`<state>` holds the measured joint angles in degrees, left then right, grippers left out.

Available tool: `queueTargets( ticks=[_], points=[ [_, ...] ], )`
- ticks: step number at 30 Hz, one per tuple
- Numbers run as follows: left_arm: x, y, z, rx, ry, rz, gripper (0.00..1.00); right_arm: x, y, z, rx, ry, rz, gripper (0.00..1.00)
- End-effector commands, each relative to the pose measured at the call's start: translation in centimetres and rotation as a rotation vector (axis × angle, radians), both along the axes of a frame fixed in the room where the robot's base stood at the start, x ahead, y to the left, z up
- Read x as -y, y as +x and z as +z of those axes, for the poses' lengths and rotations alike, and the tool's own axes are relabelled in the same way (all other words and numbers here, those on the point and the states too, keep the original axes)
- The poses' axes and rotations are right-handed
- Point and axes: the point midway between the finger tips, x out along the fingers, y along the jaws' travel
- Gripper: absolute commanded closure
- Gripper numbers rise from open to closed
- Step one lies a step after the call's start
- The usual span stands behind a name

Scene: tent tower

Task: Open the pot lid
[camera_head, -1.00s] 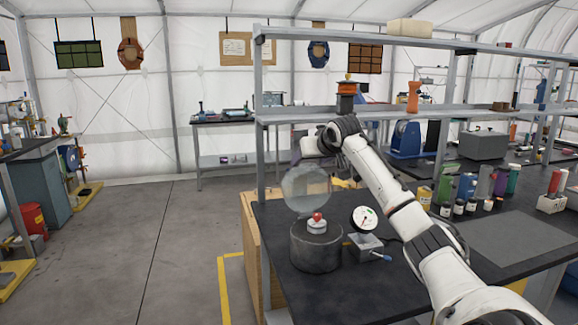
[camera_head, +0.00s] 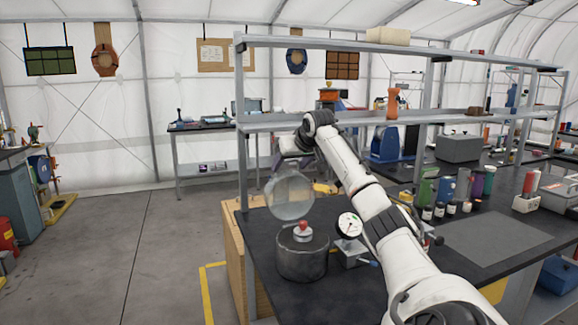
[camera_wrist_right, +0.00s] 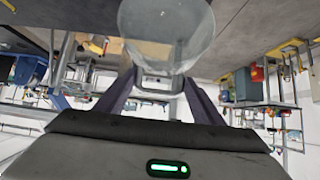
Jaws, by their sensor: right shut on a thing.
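A dark grey, cylindrical pot (camera_head: 302,258) stands on the black bench top near its left end. A small pale piece with a red top (camera_head: 303,228) sits at the pot's top. The round, see-through lid (camera_head: 290,198) is held tilted up in the air above the pot, apart from it. My right gripper (camera_head: 289,167) is shut on the lid from behind and above. In the right wrist view, the lid (camera_wrist_right: 167,32) shows at the top, at the ends of the two dark fingers. My left gripper is not in view.
A white dial gauge (camera_head: 350,225) and a small metal box (camera_head: 350,255) stand right of the pot. A shelf rack (camera_head: 400,119) rises behind. Several bottles (camera_head: 445,188) stand further right. Open floor (camera_head: 110,250) lies left of the bench.

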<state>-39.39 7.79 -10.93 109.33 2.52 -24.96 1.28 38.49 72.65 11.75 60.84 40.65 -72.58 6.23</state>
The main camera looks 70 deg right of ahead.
Motion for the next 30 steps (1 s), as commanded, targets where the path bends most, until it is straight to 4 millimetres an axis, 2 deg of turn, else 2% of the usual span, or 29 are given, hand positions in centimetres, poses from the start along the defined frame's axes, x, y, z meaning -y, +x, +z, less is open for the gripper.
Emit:
queueTargets(
  ticks=[1,2,3,12,17,23,30],
  points=[
    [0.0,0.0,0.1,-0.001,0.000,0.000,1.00,0.4,-0.2,1.4,0.023,-0.023,-0.004,0.78],
    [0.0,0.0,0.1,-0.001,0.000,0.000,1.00,0.4,-0.2,1.4,0.023,-0.023,-0.004,0.78],
    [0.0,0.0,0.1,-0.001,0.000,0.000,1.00,0.4,-0.2,1.4,0.023,-0.022,-0.005,0.31],
    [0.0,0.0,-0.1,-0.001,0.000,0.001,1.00,0.2,-0.1,0.7,0.013,-0.014,-0.002,0.31],
    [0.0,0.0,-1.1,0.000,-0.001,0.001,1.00,-0.5,-0.9,1.3,0.013,-0.017,-0.003,0.31],
    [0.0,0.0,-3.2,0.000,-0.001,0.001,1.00,-2.7,-3.0,3.6,0.016,-0.020,-0.002,0.31],
    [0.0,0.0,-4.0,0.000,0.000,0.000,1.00,-4.9,-5.3,6.6,0.019,-0.020,-0.004,0.31]
  ],
)
